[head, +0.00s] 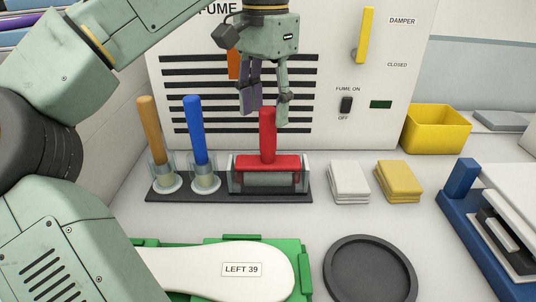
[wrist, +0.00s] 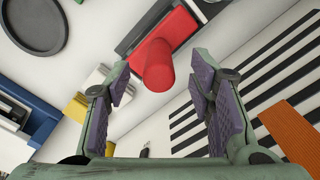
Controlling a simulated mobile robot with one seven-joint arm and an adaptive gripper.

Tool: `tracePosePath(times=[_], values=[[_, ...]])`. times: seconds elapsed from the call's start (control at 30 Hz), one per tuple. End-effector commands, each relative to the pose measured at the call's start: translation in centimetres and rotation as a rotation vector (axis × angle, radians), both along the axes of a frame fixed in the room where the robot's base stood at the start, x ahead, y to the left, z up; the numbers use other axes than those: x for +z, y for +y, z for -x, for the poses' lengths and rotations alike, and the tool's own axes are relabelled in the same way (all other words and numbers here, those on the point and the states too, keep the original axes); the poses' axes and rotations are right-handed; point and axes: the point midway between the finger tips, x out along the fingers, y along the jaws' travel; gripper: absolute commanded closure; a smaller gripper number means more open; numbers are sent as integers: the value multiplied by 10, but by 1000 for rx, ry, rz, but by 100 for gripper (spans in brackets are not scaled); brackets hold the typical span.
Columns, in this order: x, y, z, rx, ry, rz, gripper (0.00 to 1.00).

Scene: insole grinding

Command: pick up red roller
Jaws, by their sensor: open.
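The red roller (head: 267,140) stands upright in a clear holder on a black tray, its round red handle pointing up and its wide red frame at the holder's rim. My gripper (head: 266,118) is open and empty, just above and around the top of the handle in the head view. In the wrist view, the red handle (wrist: 158,66) lies beyond the fingertips, between the two purple-padded fingers of my gripper (wrist: 163,85). I cannot tell whether either finger touches it. The lower roller part shows only through the clear holder.
An orange-handled tool (head: 149,128) and a blue-handled tool (head: 196,130) stand left on the black tray (head: 225,198). White pads (head: 349,180) and yellow pads (head: 397,180) lie right. A fume panel (head: 330,120) rises behind. A white insole (head: 210,280) lies in front.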

Motion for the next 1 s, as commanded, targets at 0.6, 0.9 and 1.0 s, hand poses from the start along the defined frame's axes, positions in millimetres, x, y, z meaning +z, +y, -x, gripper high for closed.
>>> tracePosePath(times=[0.6,0.9,1.0], values=[[-82,-3,-1,2,-1,-2,51],[-86,-3,-1,1,-1,0,52],[-86,-3,-1,1,-1,0,59]])
